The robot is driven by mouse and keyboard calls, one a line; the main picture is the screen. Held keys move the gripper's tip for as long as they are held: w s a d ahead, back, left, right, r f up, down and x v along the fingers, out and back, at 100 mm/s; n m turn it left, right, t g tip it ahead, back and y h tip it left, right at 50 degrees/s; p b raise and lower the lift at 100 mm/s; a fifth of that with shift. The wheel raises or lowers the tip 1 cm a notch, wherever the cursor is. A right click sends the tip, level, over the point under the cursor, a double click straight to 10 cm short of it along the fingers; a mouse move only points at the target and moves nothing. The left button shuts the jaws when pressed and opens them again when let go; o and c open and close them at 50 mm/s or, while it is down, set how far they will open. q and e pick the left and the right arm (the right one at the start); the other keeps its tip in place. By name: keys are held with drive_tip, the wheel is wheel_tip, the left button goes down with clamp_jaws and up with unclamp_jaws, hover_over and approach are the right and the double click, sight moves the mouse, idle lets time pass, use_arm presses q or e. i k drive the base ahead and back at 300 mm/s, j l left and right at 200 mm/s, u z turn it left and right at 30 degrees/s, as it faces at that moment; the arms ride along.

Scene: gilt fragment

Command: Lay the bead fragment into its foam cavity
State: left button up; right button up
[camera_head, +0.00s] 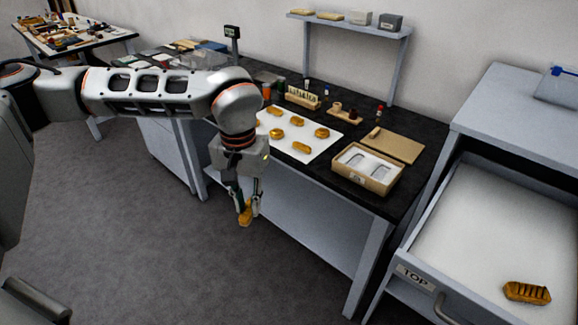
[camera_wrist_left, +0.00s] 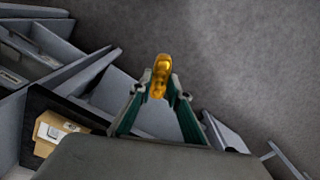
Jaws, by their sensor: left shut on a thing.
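My left gripper (camera_head: 247,204) is shut on a small gold fragment (camera_head: 245,217). It holds the fragment over the floor, in front of the dark bench's front edge. In the left wrist view the fragment (camera_wrist_left: 160,75) stands out between the fingertips (camera_wrist_left: 161,92). The foam box (camera_head: 367,169), a tan box with pale foam and two outlined cavities, sits at the bench's right front; it also shows in the left wrist view (camera_wrist_left: 55,132). The held fragment is apart from the box. My right gripper is not in view.
Several gold fragments (camera_head: 297,132) lie on a white sheet on the bench (camera_head: 335,135). A tan lid or board (camera_head: 393,145) lies behind the box. An open drawer (camera_head: 490,235) at the right holds a ribbed gold piece (camera_head: 527,292). A shelf (camera_head: 350,25) hangs above the bench.

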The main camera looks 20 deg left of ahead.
sight(355, 161)
drive_tip(key=i+j+z, duration=0.7)
drive_tip(key=j, duration=0.2)
drive_tip(key=j+z, duration=0.2)
drive_tip(key=j, duration=0.15)
drive_tip(key=i+j+z, duration=0.25)
drive_tip(key=j, duration=0.15)
drive_tip(key=k, duration=0.1)
